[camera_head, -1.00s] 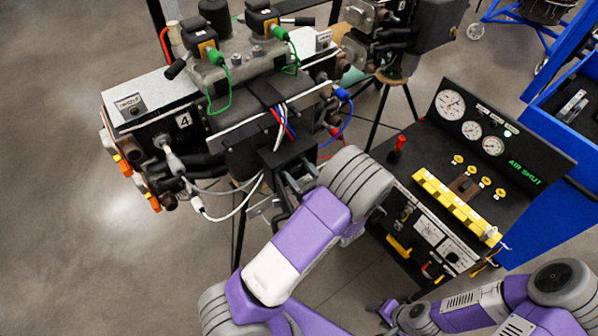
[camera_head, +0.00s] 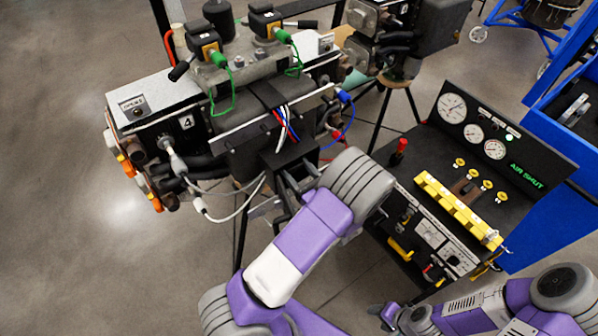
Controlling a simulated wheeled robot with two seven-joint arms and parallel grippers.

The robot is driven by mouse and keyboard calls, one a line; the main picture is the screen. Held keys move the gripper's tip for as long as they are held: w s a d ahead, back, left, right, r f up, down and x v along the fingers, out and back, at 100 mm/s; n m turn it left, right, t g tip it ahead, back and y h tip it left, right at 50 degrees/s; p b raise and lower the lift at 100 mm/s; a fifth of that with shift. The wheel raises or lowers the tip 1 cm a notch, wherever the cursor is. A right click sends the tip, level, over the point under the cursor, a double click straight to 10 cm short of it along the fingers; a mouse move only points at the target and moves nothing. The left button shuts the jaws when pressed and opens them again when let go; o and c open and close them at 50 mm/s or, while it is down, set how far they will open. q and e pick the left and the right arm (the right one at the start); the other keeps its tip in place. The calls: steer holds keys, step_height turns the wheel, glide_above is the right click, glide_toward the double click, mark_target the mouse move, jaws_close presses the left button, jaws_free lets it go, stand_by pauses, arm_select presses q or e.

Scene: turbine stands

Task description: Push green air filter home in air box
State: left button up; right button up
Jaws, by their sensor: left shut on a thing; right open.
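I cannot make out a green air filter in the head view. I cannot tell for certain which part is the air box. A black box-like block (camera_head: 289,154) sits on the near side of the turbine stand (camera_head: 160,95), right by my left gripper. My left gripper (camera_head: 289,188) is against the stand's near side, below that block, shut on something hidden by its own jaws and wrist. My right gripper (camera_head: 382,314) is low at the bottom edge, open, empty and apart from the stand.
A black console (camera_head: 465,155) with gauges, a yellow rail (camera_head: 457,210) and a green "AIR SHUT" text stands on the right. A blue cart (camera_head: 560,120) is behind it. White cables (camera_head: 235,212) hang left of my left gripper. The floor at left is clear.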

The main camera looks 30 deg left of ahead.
arm_select(q)
steer(key=shift+a+r, duration=0.2)
steer(key=shift+a, duration=0.05)
steer(key=o, duration=1.2)
steer(key=shift+o, duration=1)
steer(key=shift+w+a+f, duration=0.15)
steer(key=shift+a, duration=0.05)
steer(key=o, duration=0.3)
steer(key=shift+f, duration=0.1)
steer(key=shift+d, duration=0.15)
steer(key=shift+v, duration=3.5)
